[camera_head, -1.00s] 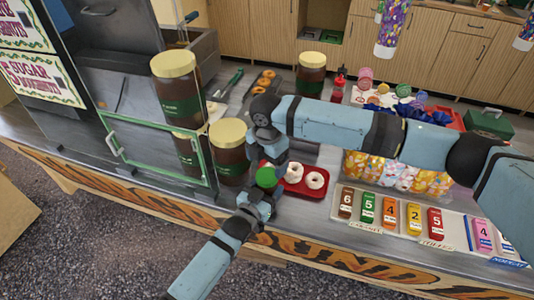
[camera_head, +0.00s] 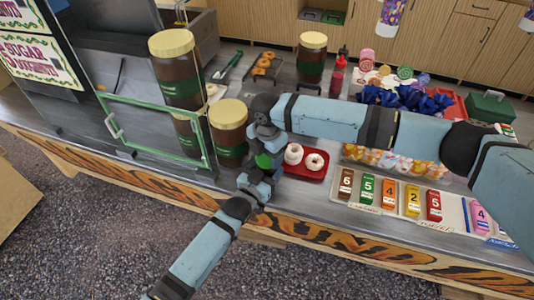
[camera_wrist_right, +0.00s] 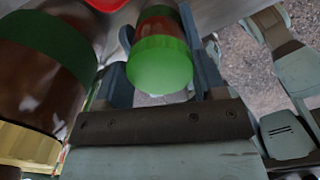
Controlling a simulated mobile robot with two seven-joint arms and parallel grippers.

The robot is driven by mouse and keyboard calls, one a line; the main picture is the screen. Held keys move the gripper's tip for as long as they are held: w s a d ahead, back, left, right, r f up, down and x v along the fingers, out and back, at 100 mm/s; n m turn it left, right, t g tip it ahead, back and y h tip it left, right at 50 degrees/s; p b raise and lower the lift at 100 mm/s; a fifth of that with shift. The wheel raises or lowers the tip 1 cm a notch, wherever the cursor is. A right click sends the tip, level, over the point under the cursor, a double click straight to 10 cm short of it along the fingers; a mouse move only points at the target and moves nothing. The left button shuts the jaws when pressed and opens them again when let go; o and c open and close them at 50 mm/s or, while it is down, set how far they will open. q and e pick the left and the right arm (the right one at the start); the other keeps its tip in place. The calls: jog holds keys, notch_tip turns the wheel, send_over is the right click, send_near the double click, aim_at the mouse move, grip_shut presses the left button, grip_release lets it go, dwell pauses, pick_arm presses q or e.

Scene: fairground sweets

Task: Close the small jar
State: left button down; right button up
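The small jar (camera_wrist_right: 158,31) has a reddish-brown body and a green lid (camera_wrist_right: 161,65). In the right wrist view its lid end faces my palm and lies between the two fingers of my right gripper (camera_wrist_right: 162,75). In the head view only a bit of green (camera_head: 263,161) shows below my right gripper (camera_head: 266,148), in front of the counter edge. My left gripper (camera_head: 256,183) is just below it. Its fingers are mostly hidden, so I cannot tell whether they touch the jar. The lid appears on the jar; I cannot tell whether it is seated fully.
A large brown jar with a cream lid (camera_head: 228,138) stands left of my right gripper. A red tray (camera_head: 318,175) with white doughnuts is just right. Number tags (camera_head: 386,193) line the front right. A green-framed glass case (camera_head: 150,130) is at left.

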jog(key=m, duration=0.3)
jog(key=shift+s+m, duration=0.1)
jog(key=shift+m, duration=0.2)
jog(key=m, duration=0.3)
jog(key=o, duration=1)
jog(key=shift+r, duration=2.25)
